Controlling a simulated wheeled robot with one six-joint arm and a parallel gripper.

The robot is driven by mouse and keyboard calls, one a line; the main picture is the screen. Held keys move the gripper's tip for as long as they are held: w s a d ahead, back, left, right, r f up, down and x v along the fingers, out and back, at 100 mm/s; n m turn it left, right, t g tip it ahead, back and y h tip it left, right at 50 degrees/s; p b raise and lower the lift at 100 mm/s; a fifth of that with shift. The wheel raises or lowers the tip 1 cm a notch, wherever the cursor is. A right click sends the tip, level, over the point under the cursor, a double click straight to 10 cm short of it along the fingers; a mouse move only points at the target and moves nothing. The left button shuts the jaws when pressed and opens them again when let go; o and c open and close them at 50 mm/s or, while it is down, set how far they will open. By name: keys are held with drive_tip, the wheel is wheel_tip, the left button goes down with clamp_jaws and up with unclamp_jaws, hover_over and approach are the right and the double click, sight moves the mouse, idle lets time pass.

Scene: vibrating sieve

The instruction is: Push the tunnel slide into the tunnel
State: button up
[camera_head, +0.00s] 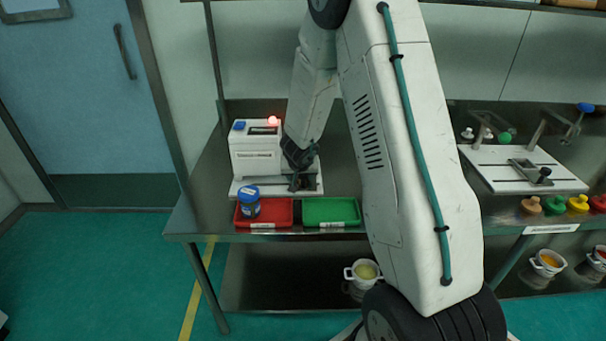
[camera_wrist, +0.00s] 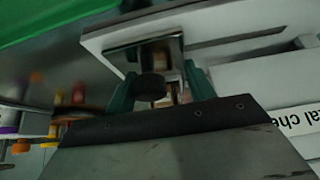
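The tunnel machine (camera_head: 256,158) is a white box with a blue button and a lit red lamp, at the left of the bench. The tunnel slide (camera_wrist: 150,55) is a shiny metal block with a round dark knob, on the machine's pale base plate in the wrist view. My gripper (camera_head: 298,184) is low at the machine's right side in the head view. In the wrist view its two green fingers (camera_wrist: 159,72) stand apart on either side of the knob, with a visible gap on the right. The tunnel opening is hidden behind my arm.
A red tray (camera_head: 277,211) and a green tray (camera_head: 331,211) lie in front of the machine. A blue-lidded jar (camera_head: 249,203) stands at the red tray. A white clamp board (camera_head: 520,170) and several coloured knobs are at the right.

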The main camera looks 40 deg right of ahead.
drive_tip(key=shift+w+a, duration=1.1)
drive_tip(key=shift+a, duration=0.55)
drive_tip(key=shift+w+a, duration=1.15)
drive_tip(key=shift+a, duration=0.55)
drive_tip(key=shift+w+a, duration=1.1)
drive_tip(key=shift+a, duration=0.55)
drive_tip(key=shift+o, duration=0.3)
drive_tip(key=o, duration=1)
drive_tip(key=shift+v, duration=4.5)
